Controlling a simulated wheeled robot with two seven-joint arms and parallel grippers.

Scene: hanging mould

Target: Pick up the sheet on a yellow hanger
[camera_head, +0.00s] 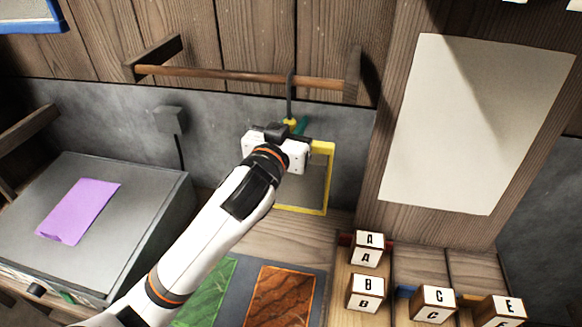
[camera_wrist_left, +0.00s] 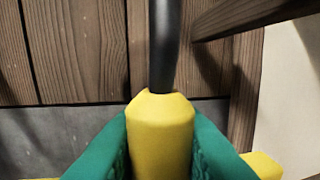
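The yellow hanger (camera_head: 328,160) hangs by a dark hook (camera_head: 290,95) from the wooden rail (camera_head: 230,76). A greyish sheet (camera_head: 313,188) shows inside its yellow frame, and my left arm covers much of it. My left gripper (camera_head: 295,125) is at the top of the hanger. In the left wrist view its green fingers lie against both sides of the yellow neck (camera_wrist_left: 160,135), just below the dark hook (camera_wrist_left: 164,45). The fingers look shut on the neck. My right gripper is not in view.
A grey sloped box (camera_head: 140,190) with a purple sheet (camera_head: 78,212) stands at the left. Green (camera_head: 208,290) and orange (camera_head: 280,295) sheets lie below. Lettered blocks (camera_head: 367,249) stand at the lower right, under a large pale sheet (camera_head: 470,120) on a wooden panel.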

